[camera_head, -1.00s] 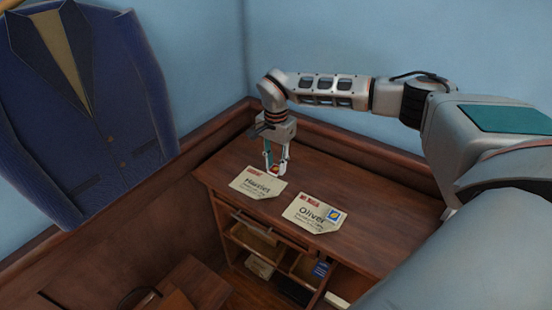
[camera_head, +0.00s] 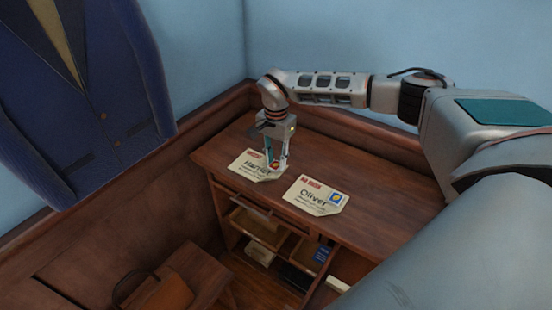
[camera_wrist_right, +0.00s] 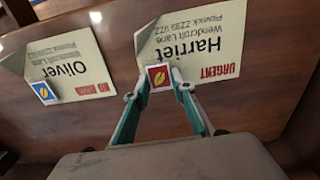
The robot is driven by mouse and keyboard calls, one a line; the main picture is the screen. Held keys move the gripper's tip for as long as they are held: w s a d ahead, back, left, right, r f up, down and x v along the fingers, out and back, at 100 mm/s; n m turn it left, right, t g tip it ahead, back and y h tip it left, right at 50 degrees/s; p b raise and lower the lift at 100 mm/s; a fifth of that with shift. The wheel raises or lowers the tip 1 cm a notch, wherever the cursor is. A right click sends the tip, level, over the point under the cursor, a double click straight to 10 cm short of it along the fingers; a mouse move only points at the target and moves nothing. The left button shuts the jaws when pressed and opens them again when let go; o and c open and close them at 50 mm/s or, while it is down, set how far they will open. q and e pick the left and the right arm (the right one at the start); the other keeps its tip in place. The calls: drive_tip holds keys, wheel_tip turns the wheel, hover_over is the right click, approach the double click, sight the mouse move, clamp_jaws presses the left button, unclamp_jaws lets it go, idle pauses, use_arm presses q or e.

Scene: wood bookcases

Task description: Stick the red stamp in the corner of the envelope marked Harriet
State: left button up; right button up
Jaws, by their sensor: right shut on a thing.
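The Harriet envelope (camera_head: 250,168) lies flat on the desk, a cream sheet with a red URGENT mark; it also shows in the right wrist view (camera_wrist_right: 195,45), its writing upside down. My right gripper (camera_head: 275,166) points down at its right-hand corner, fingers shut on the red stamp (camera_wrist_right: 159,77). The stamp has a yellow leaf-like emblem. In the right wrist view it overlaps the corner across from the URGENT mark. I cannot tell whether it touches the paper. The fingers partly cover that corner in the head view. My left gripper is not in view.
The Oliver envelope (camera_head: 316,196), with a blue and yellow stamp, lies to the right on the wooden desk (camera_head: 380,215). Open compartments (camera_head: 270,237) with items sit below the desktop. A blue jacket (camera_head: 85,90) hangs at the left. The desktop at right is clear.

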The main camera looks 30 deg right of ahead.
idle(0.3)
drive_tip(key=o, duration=0.7)
drive_tip(key=shift+o, duration=0.5)
drive_tip(key=o, duration=0.4)
drive_tip(key=shift+r, duration=0.15)
